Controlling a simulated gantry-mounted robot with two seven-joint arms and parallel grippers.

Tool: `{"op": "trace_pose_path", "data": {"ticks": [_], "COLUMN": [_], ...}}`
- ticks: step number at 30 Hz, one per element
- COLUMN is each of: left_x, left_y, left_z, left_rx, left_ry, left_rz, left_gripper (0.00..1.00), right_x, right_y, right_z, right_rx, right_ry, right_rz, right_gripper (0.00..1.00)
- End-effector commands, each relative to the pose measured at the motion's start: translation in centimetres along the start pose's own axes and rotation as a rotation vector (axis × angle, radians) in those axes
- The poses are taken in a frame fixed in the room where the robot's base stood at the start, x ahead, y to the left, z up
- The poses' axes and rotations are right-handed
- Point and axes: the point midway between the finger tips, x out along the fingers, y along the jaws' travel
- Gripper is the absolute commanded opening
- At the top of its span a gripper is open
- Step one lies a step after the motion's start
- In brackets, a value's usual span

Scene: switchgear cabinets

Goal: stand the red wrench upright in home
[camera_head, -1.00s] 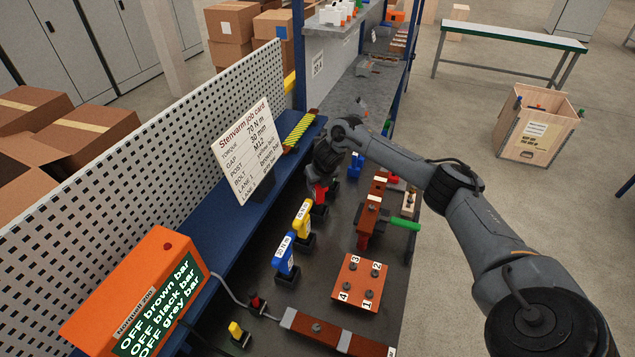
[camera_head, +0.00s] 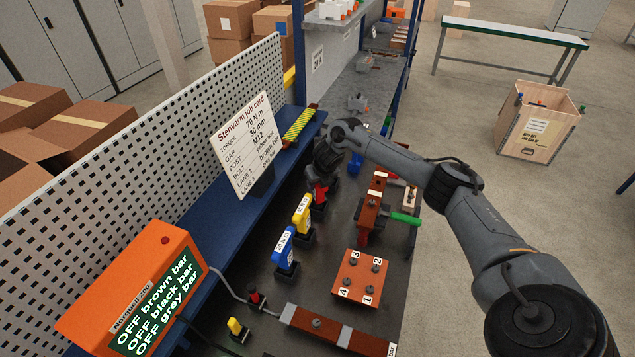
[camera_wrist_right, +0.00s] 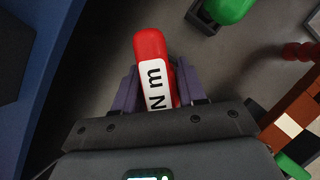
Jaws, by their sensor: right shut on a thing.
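The red wrench (camera_head: 320,192) is in my right gripper (camera_head: 323,180), low over the dark bench. In the right wrist view, the red wrench (camera_wrist_right: 150,45) with its white "N m" label lies between the two fingers (camera_wrist_right: 158,92), which are shut on it. In the head view it looks about upright, with a black holder (camera_head: 318,211) at its foot. I cannot tell whether it is seated there, as the gripper hides part of it. My left gripper is not in view.
The yellow wrench (camera_head: 302,214) and blue wrench (camera_head: 285,250) stand in black holders in the same row. A green-handled tool (camera_head: 404,218) and brown blocks are to the right. A job card (camera_head: 245,145) stands on the blue shelf behind.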

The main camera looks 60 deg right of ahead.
Motion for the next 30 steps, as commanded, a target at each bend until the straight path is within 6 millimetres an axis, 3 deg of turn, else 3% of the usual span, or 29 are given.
{"op": "trace_pose_path", "data": {"ticks": [14,15,19,20,30], "left_x": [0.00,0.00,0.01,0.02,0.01], "left_y": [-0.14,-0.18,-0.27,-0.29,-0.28], "left_z": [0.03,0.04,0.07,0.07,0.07], "left_rx": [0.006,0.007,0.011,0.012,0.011], "left_ry": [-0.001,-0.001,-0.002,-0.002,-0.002], "left_rz": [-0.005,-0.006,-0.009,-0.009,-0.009], "left_gripper": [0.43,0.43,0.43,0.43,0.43], "right_x": [-0.07,-0.07,-0.06,-0.05,-0.17], "right_y": [0.02,0.02,0.01,0.01,0.00], "right_z": [0.10,0.10,0.08,0.07,-0.03], "right_rx": [0.001,0.001,0.001,0.001,-0.001], "right_ry": [-0.002,-0.002,-0.002,-0.002,0.001], "right_rz": [0.001,0.001,0.001,0.001,0.000], "right_gripper": [0.00,0.47,0.67,0.70,0.70]}}
